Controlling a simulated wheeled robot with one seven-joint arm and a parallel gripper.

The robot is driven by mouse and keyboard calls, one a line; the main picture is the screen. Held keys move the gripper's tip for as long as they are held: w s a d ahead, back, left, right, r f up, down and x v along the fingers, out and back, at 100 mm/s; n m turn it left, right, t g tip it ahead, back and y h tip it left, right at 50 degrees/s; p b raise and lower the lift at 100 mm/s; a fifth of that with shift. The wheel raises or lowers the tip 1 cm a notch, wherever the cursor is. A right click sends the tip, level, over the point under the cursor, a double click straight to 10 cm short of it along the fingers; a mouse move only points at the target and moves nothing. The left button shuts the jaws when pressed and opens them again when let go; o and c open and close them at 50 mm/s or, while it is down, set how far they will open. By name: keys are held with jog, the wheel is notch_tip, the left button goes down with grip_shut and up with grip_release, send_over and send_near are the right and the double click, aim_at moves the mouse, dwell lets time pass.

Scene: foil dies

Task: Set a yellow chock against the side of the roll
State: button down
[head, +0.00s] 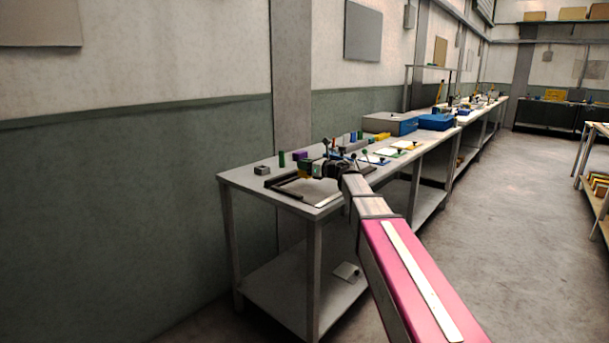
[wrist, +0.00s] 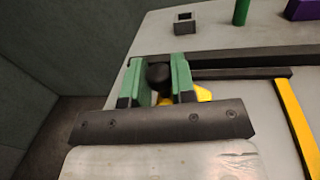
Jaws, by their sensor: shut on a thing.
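My gripper (wrist: 157,84) has green fingers and is shut around a black rounded knob (wrist: 158,73). Yellow material, which looks like the yellow chock (wrist: 204,94), shows below and beside the right finger; most of it is hidden by the fingers and the dark gripper body. In the head view my gripper (head: 309,169) is over the near end of the bench, with the yellow chock (head: 304,174) at its tip. I cannot tell whether the chock touches the surface below. I cannot make out the roll clearly in either view.
A dark frame (wrist: 240,73) lies on the grey bench (head: 236,177), with a yellow strip (wrist: 296,118) at right in the wrist view. Beyond stand a small grey box (wrist: 184,23), a green cylinder (wrist: 241,12) and a purple block (wrist: 302,9). The bench's left corner is clear.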

aim_at(305, 173)
jog(key=shift+f, duration=1.85)
jog(key=shift+f, duration=0.1)
jog(key=c, duration=0.9)
grip_release()
jog(key=shift+c, duration=0.2)
